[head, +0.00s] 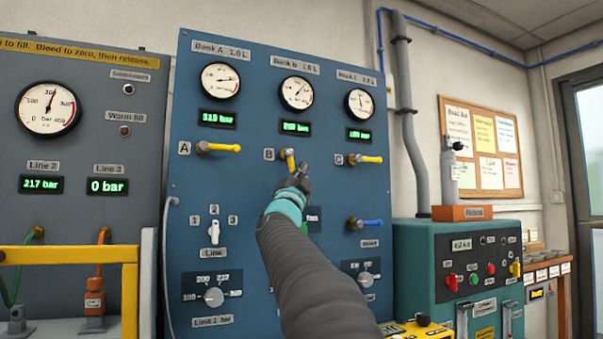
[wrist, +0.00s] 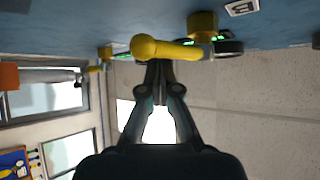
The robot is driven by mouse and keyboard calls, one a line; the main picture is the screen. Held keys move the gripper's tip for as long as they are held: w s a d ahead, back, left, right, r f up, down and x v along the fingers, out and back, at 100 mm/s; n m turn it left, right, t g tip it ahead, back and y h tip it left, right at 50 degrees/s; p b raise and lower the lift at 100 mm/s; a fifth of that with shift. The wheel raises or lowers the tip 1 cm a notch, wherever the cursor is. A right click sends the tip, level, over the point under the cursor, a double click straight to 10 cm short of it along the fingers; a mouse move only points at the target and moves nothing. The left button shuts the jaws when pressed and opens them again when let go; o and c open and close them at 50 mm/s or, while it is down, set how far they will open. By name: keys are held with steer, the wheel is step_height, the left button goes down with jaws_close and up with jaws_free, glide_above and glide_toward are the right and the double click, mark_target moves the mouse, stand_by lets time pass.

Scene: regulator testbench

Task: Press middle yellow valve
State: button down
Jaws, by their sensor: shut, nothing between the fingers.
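The middle yellow valve B (head: 290,158) sits on the blue panel below the Bank B gauge. Its handle points down, and its lower end is partly hidden by my gripper. My gripper (head: 304,172) is shut and empty, with its tips right at the lower part of this handle. In the wrist view, the yellow handle (wrist: 165,48) lies across the closed fingertips (wrist: 158,68); I cannot tell whether they touch. Yellow valve A (head: 220,148) at left and yellow valve C (head: 362,159) at right have their handles level, pointing right.
A blue-handled valve (head: 365,223) sits low on the right of the panel. A white selector (head: 213,230) and knobs are at lower left. A teal control box (head: 455,290) stands at right, and a yellow rail (head: 75,254) at left.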

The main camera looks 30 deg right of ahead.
steer(key=s+a+f+b, duration=0.1)
steer(key=s+a+b, duration=0.1)
steer(key=s+a, duration=0.3)
steer(key=s, duration=0.2)
steer(key=shift+s+a, duration=0.25)
steer(key=shift+s, duration=0.1)
steer(key=shift+f, duration=0.1)
stand_by(0.3)
steer(key=s+a+f+n+g+y, duration=0.1)
steer(key=s+a+f+n+y, duration=0.1)
steer(key=a+f+n+y, duration=0.55)
steer(key=s+a+f+n+y, duration=0.1)
steer(key=a+f+n+y, duration=0.25)
steer(key=f, duration=0.65)
steer(key=s+a+f+n+g+y, duration=0.1)
steer(key=s+a+f+n+y, duration=0.1)
steer(key=a+f+n+y, duration=0.45)
steer(key=s+f+n+g, duration=0.1)
steer(key=s+f+g, duration=0.4)
steer(key=s+f, duration=0.6)
steer(key=s+f+n+g+p, duration=0.1)
steer(key=s+f+g, duration=0.4)
steer(key=s+f, duration=0.7)
step_height(320, 180, down, 8)
steer(key=shift+s+a+f+g+y, duration=0.1)
steer(key=shift+s+a+g+y, duration=0.2)
steer(key=shift+y, duration=0.05)
